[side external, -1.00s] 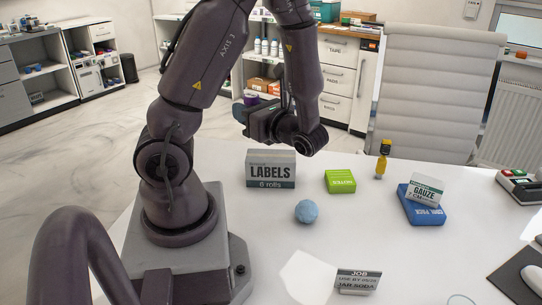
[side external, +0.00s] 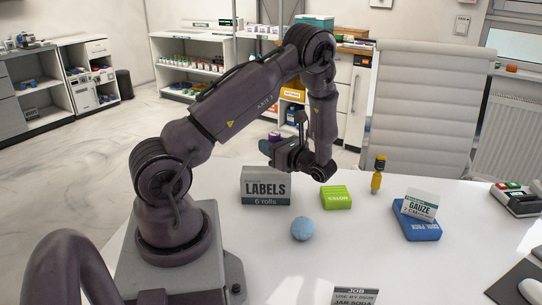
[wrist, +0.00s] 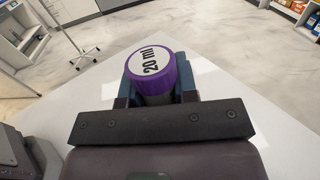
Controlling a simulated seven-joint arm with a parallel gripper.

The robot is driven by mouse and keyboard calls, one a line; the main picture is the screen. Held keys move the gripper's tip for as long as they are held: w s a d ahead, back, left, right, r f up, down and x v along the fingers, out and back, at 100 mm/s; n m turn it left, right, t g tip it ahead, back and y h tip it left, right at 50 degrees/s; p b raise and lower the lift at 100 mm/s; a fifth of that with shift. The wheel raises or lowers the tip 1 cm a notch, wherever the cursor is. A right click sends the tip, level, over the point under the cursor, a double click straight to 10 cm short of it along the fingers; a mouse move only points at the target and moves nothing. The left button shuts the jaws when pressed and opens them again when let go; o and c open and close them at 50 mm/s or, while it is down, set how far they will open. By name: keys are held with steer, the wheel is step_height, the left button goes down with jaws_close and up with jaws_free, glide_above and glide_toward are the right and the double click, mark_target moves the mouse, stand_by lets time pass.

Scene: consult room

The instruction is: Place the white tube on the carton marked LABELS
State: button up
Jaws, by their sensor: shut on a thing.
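The carton marked LABELS (side external: 265,187) stands upright on the white table, grey and white with "6 rolls" on its front. My gripper (side external: 272,150) is above and behind its top edge in the side view, apart from it in the picture; the depth between them is hard to judge. In the wrist view my gripper (wrist: 153,98) is shut on a tube with a purple cap (wrist: 152,68) and a white top reading "20 ml". The tube's body is mostly hidden below the cap, so its white colour does not show.
A green notes block (side external: 335,197), a blue ball (side external: 302,229) and a yellow bottle (side external: 376,178) stand near the carton. A gauze box (side external: 420,205) sits on a blue cold pack (side external: 416,231) at the right. A JOB sign (side external: 356,297) is in front.

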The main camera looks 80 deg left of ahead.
steer(key=shift+w+a+f, duration=0.1)
steer(key=shift+a+f, duration=0.05)
steer(key=shift+f, duration=1.55)
steer(key=o, duration=0.9)
steer(key=shift+f, duration=0.15)
